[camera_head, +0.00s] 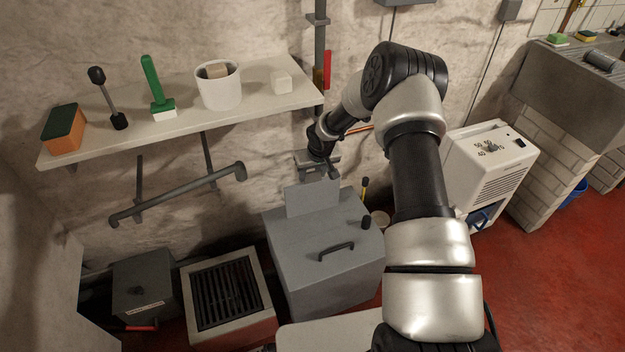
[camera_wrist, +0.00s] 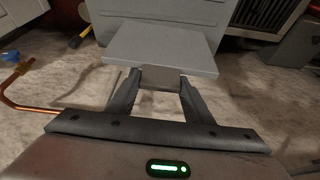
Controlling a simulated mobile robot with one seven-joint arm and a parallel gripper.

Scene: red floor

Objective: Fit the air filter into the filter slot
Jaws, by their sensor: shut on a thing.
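My gripper (camera_head: 318,172) is shut on the tab of a flat, plain grey panel, which I take to be the air filter (camera_head: 312,198). In the wrist view the fingers (camera_wrist: 160,82) pinch this tab, and the panel (camera_wrist: 160,46) extends away from them. The panel stands roughly upright at the rear top of a grey cabinet (camera_head: 310,275) with a dark bar handle and a dark knob. Its lower edge meets the cabinet top in the head view; I cannot tell whether it is inside a slot. No slot opening shows clearly.
A grated box (camera_head: 225,295) and a dark box (camera_head: 147,285) stand left of the cabinet. A white heater (camera_head: 490,165) stands right. Red floor (camera_head: 550,260) is open at right.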

